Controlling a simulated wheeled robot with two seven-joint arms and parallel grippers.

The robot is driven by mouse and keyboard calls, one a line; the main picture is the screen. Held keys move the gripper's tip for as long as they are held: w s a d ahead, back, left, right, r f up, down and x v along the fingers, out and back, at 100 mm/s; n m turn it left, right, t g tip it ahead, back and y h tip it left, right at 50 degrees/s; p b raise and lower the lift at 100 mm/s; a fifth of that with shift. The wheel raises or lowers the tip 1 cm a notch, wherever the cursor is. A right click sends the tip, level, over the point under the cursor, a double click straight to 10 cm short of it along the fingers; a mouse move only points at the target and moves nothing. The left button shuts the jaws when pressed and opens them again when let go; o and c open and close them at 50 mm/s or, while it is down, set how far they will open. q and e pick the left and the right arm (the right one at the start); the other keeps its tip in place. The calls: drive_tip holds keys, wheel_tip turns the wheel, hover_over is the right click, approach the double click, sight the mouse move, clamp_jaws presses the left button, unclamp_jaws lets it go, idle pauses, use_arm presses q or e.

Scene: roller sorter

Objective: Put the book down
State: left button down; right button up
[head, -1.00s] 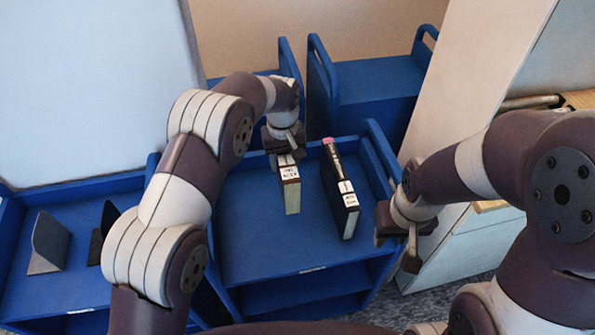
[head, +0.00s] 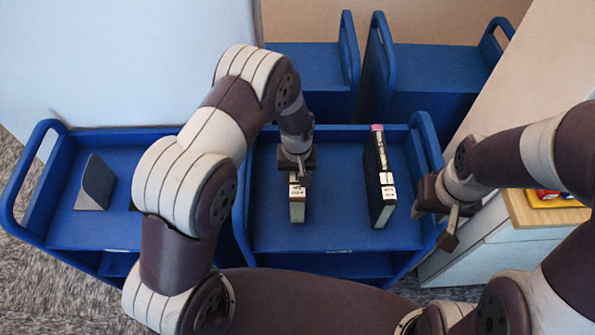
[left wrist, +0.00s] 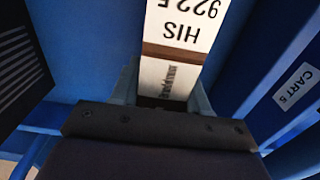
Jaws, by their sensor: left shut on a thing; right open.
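A brown book with a white spine label (head: 297,203) is held upright in my left gripper (head: 297,170) over the middle blue cart's top shelf (head: 335,225). In the left wrist view the fingers (left wrist: 163,95) grip both sides of the book (left wrist: 180,35), whose label reads HIS 922.5. I cannot tell whether its lower end touches the shelf. My right gripper (head: 445,222) is open and empty at the cart's right edge.
A black book (head: 380,185) with a pink top mark stands on the same shelf to the right. Bare shelf lies between the books. A left cart (head: 100,228) holds a grey bookend (head: 95,183). More blue carts (head: 440,68) stand behind; a wooden-topped cabinet (head: 535,212) is at right.

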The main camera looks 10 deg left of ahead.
use_arm(q)
drive_tip(key=shift+w+f, duration=0.2)
drive_tip(key=shift+f, duration=0.2)
drive_tip(key=c, duration=0.6)
unclamp_jaws()
drive_tip(key=shift+s+f, duration=0.1)
drive_tip(key=shift+o, duration=0.2)
drive_tip(key=shift+r, duration=0.25)
drive_tip(key=r, duration=0.4)
drive_tip(key=r+b, duration=0.1)
drive_tip(key=r, duration=0.3)
drive_tip(key=r+b, duration=0.1)
drive_tip(key=r, duration=0.3)
drive_tip(key=shift+s+a+r, duration=0.2)
drive_tip(key=shift+s+a, duration=0.05)
drive_tip(key=shift+a, duration=0.05)
drive_tip(key=s+a+r+m, duration=0.1)
drive_tip(key=s+a+r, duration=0.2)
drive_tip(key=s, duration=0.4)
drive_tip(key=s+a+r+m+t, duration=0.1)
drive_tip(key=s+a+r, duration=0.2)
drive_tip(key=s+a, duration=0.2)
drive_tip(key=s, duration=0.2)
drive_tip(key=shift+s+r, duration=0.25)
drive_tip(key=shift+s, duration=0.15)
